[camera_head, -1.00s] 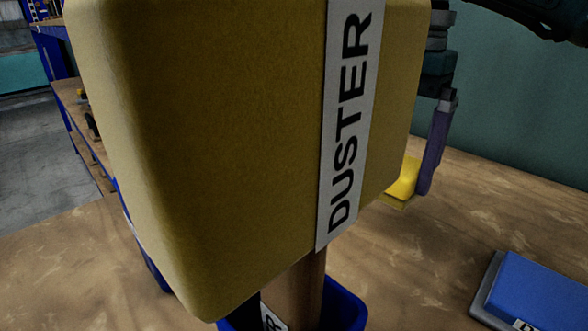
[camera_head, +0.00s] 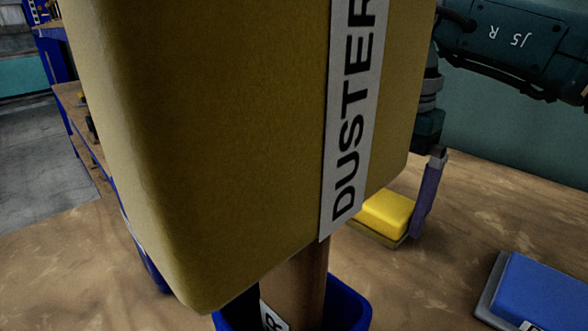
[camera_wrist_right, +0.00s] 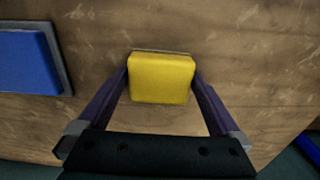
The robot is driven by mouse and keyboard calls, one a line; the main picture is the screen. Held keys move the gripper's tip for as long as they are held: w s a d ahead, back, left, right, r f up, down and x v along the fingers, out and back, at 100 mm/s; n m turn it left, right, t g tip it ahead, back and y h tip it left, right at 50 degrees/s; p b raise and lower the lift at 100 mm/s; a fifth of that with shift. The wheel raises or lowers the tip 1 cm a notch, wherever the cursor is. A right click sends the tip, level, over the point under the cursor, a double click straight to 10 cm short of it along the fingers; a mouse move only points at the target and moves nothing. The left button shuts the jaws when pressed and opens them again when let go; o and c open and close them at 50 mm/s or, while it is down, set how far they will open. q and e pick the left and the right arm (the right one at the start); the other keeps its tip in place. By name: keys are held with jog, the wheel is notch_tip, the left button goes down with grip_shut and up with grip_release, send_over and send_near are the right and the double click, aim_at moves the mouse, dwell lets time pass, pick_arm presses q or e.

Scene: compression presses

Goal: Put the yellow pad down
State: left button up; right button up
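The small yellow pad (camera_head: 387,213) shows right of centre in the head view, with a brownish layer under it. It also shows in the right wrist view (camera_wrist_right: 161,79), between the two purple fingers. My right gripper (camera_head: 416,222) is shut on the pad, with a finger along each side. In the head view only one finger shows clearly; the other is hidden. The pad is low over the wooden table (camera_head: 440,280); I cannot tell whether it touches it. My left gripper is not in view.
A large yellow block labelled DUSTER (camera_head: 220,140) fills the near left, on a wooden handle (camera_head: 297,285) standing in a blue container (camera_head: 347,305). A blue pad (camera_head: 540,290) on a grey base lies at the right. Bare table lies between the pads.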

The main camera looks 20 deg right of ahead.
aim_at(384, 201)
jog(key=shift+r+p, duration=0.3)
notch_tip(384, 201, up, 12)
jog(key=shift+f+p, duration=0.15)
jog(key=shift+p, duration=0.25)
